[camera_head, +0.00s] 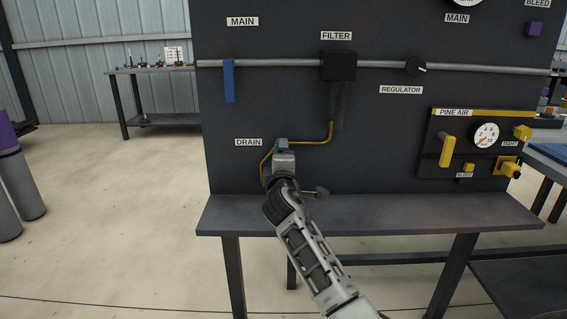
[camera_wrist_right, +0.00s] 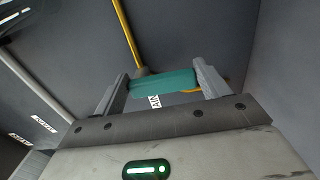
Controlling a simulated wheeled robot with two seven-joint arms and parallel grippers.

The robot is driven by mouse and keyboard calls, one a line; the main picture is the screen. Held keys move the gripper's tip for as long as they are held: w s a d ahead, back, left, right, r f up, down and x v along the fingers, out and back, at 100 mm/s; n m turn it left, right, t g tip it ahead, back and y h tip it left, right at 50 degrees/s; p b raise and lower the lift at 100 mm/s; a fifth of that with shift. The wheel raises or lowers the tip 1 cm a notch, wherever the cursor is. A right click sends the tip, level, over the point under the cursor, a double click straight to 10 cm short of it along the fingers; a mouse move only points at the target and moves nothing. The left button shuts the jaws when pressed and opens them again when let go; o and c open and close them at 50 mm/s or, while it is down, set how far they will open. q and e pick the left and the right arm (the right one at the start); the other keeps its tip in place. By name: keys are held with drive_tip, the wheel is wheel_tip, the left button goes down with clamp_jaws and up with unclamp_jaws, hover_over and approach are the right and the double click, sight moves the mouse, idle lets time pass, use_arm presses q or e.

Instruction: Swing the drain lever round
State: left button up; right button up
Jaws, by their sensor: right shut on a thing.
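The drain lever is a teal bar in the right wrist view (camera_wrist_right: 164,84). It lies crosswise between the two fingers of my right gripper (camera_wrist_right: 160,88), which is shut on it. In the head view my right gripper (camera_head: 281,148) is at the panel, just under and right of the DRAIN label (camera_head: 248,142). There the gripper and wrist hide most of the lever. A yellow pipe (camera_head: 331,112) runs down from the filter (camera_head: 338,66) and bends left to the drain. My left gripper is not in view.
The dark panel (camera_head: 400,130) stands behind a grey bench (camera_head: 400,213). A blue handle (camera_head: 229,80) hangs on the main pipe at upper left. The PINE AIR unit (camera_head: 470,145), with gauge and yellow handles, is at right. The bench top is mostly clear.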

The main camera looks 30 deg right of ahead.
drive_tip(key=shift+a+f, duration=0.1)
drive_tip(key=shift+f, duration=0.05)
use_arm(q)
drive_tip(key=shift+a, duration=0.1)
use_arm(e)
drive_tip(key=o, duration=1.4)
drive_tip(key=shift+s, duration=0.1)
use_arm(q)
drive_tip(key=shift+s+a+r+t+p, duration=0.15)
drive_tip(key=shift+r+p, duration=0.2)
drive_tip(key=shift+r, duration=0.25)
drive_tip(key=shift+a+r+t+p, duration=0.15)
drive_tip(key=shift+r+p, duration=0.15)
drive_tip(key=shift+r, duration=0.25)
use_arm(e)
drive_tip(key=v, duration=1.5)
drive_tip(key=shift+s, duration=0.4)
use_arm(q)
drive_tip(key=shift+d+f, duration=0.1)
use_arm(e)
drive_tip(key=shift+a, duration=0.15)
